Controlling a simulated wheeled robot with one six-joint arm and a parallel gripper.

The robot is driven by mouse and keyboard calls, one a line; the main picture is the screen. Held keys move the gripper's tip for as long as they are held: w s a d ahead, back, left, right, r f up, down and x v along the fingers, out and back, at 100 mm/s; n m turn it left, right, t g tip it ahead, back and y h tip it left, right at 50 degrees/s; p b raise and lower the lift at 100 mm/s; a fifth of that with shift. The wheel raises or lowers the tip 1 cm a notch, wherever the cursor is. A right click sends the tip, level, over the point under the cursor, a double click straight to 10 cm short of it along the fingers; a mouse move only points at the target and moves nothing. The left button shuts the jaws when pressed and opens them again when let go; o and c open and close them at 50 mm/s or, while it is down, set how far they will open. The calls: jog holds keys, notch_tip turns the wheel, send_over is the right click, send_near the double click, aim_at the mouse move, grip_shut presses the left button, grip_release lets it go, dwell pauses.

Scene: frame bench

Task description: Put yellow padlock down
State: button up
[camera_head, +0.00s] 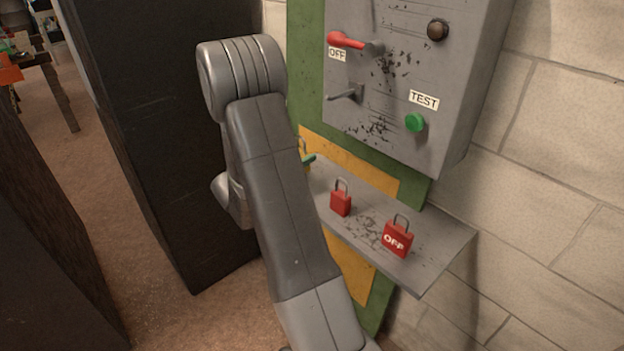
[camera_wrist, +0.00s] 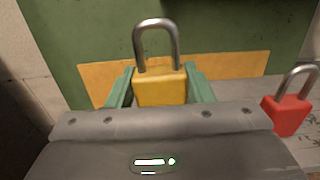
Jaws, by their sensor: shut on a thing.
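The yellow padlock (camera_wrist: 160,88) with its grey shackle stands upright between the green fingers of my gripper (camera_wrist: 161,84) in the wrist view. My gripper is shut on its body from both sides. In the head view my arm hides most of it, and only one green fingertip (camera_head: 309,160) and a bit of the padlock show near the left end of the grey shelf (camera_head: 437,240). I cannot tell whether the padlock's base touches the shelf. My gripper's body hides its lower part in the wrist view.
A plain red padlock (camera_head: 341,199) and a red padlock marked OFF (camera_head: 397,240) stand on the shelf to the right. Above it hangs a grey control box (camera_head: 400,90) with a red-handled lever (camera_head: 346,41) and a green TEST button (camera_head: 415,122). A dark cabinet (camera_head: 150,130) stands left.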

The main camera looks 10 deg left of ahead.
jog(key=shift+f, duration=2.35)
jog(key=shift+f, duration=0.15)
jog(key=shift+f+b, duration=0.15)
jog(key=shift+b, duration=0.25)
jog(key=o, duration=1.1)
jog(key=shift+r+p, duration=0.35)
jog(key=v, duration=1.2)
jog(key=shift+b, duration=0.3)
jog(key=shift+f, duration=0.1)
